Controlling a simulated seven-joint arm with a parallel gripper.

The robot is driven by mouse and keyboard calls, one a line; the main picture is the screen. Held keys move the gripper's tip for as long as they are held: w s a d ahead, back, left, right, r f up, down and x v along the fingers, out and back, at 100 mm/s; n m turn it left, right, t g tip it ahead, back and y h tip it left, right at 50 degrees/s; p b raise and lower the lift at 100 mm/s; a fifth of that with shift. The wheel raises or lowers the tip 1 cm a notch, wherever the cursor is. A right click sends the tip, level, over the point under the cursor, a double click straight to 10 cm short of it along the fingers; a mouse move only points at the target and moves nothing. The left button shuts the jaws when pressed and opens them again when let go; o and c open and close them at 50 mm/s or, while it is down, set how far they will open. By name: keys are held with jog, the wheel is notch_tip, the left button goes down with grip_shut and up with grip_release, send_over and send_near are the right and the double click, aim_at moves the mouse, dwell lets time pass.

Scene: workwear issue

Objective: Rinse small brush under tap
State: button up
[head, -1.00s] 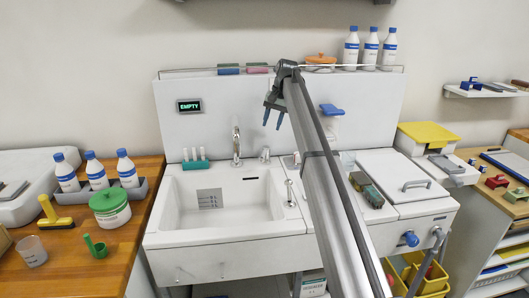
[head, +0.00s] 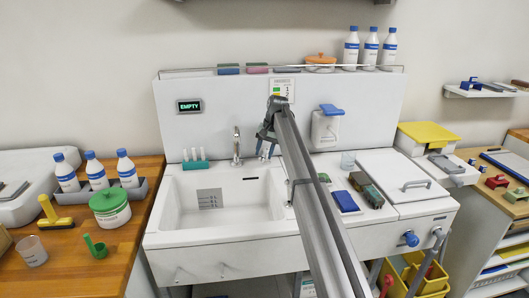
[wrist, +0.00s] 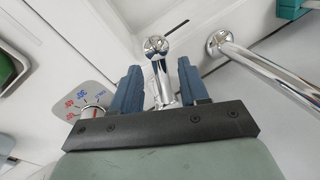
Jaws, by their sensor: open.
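A chrome tap (head: 236,146) rises behind the white sink (head: 180,222); its pipe also shows in the wrist view (wrist: 265,70). A chrome lever (wrist: 158,47) with a round top stands right of the tap. My gripper (head: 265,146) is open at the lever; in the wrist view its blue fingers (wrist: 160,90) stand on either side of it. I cannot tell whether they touch it. No water shows.
A teal rack (head: 195,165) with white sticks stands behind the sink. A temperature dial (wrist: 90,110) is left of the lever in the wrist view. A blue pad (head: 345,202) and a soap dispenser (head: 325,129) are on the right. The basin looks empty; my arm hides its right edge.

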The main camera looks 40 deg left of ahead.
jog(key=shift+f, duration=0.1)
grip_shut()
dwell(0.4)
dwell(0.3)
